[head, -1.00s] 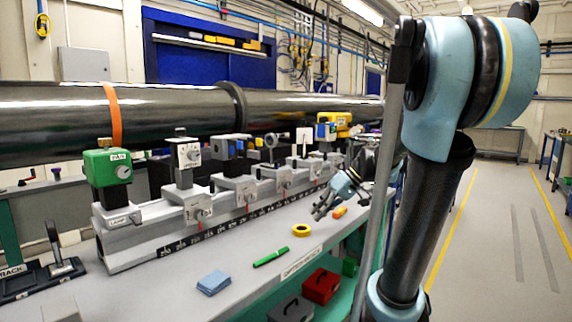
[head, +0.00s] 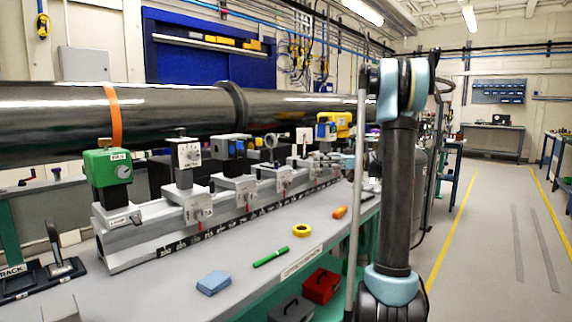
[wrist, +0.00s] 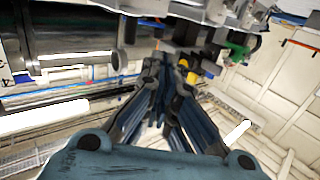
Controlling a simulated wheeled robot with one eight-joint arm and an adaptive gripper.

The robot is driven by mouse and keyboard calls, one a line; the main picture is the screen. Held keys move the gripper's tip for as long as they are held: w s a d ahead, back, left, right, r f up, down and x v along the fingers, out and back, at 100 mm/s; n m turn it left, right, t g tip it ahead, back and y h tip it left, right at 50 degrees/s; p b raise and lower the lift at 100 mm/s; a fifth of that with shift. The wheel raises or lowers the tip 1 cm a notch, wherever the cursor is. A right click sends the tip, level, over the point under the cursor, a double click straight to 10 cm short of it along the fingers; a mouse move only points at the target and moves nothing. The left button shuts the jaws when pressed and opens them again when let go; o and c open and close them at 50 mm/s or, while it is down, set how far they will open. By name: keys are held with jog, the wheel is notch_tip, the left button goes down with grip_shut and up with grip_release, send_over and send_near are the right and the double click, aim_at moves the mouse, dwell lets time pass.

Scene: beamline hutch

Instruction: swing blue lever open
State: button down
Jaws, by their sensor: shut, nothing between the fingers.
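I cannot make out a blue lever for certain in either view. A blue part (head: 324,131) shows on a mount near the far end of the optical rail, next to a yellow box; it is too small to tell if it is a lever. My gripper (wrist: 169,66) is shut and empty in the wrist view, its fingertips pointing toward the rail's mounts. In the head view my gripper (head: 328,160) is small, beside the far rail mounts. I cannot tell whether it touches one.
The long rail (head: 150,240) carries several mounts, with a green box (head: 107,167) at the near end. A yellow tape roll (head: 303,230), green pen (head: 270,257) and blue cloth (head: 213,282) lie on the bench. A dark beam pipe (head: 170,110) runs behind. Aisle floor is clear at right.

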send_near(277, 163)
jog(key=a, duration=0.4)
jog(key=w+a, duration=0.1)
jog(key=a, duration=0.1)
jog(key=shift+a+r, duration=0.25)
jog(key=shift+r, duration=0.1)
jog(key=shift+d, duration=0.2)
